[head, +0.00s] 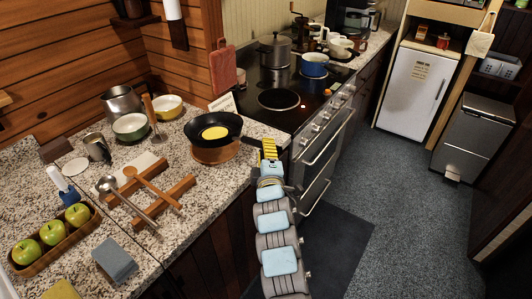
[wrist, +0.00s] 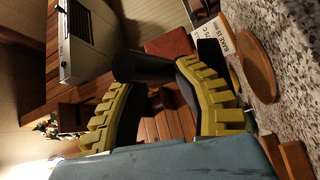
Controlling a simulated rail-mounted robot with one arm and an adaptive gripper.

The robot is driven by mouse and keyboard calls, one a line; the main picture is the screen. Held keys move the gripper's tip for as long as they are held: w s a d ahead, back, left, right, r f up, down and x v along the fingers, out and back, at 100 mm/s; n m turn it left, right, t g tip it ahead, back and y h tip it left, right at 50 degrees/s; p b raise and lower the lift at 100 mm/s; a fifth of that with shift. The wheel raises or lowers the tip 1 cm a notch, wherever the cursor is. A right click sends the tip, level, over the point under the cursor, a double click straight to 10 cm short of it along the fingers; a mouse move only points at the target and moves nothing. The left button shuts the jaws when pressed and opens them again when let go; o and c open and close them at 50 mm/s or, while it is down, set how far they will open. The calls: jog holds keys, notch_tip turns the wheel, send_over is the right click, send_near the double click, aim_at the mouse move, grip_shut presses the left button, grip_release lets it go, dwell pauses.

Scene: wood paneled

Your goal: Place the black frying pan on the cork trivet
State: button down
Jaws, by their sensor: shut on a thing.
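The black frying pan (head: 232,124) is at the counter's right part in the head view, with a round yellow thing inside. The round cork trivet (head: 214,156) shows under the pan's near side. In the wrist view, the trivet (wrist: 258,68) lies on the counter, and its visible face looks bare, so the pan appears held above it. My gripper (head: 269,150) is at the pan's right, by the counter edge, shut on the handle. In the wrist view, its yellow ridged fingers (wrist: 165,98) close around the dark handle (wrist: 143,67); the pan's bowl cannot be made out there.
A wooden rack (head: 150,190) with utensils stands left of the trivet. Bowls (head: 130,127) and a steel pot (head: 121,102) are behind it. A small sign (head: 223,103) stands behind the pan. The stove (head: 290,92) with pots is at the right. The floor is clear.

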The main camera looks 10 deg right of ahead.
notch_tip(320, 180, down, 8)
jog(key=t+b, duration=0.1)
jog(key=b, duration=0.5)
jog(key=shift+t, duration=0.3)
dwell(0.3)
jog(key=shift+f+b, duration=0.6)
jog(key=shift+f, duration=0.1)
dwell(0.9)
jog(key=shift+c, duration=2.4)
grip_release()
jog(key=shift+s, duration=0.15)
jog(key=s+f, duration=0.2)
jog(key=s, duration=0.9)
jog(key=shift+s, duration=0.35)
jog(key=shift+a+f, duration=0.1)
jog(key=shift+f, duration=0.05)
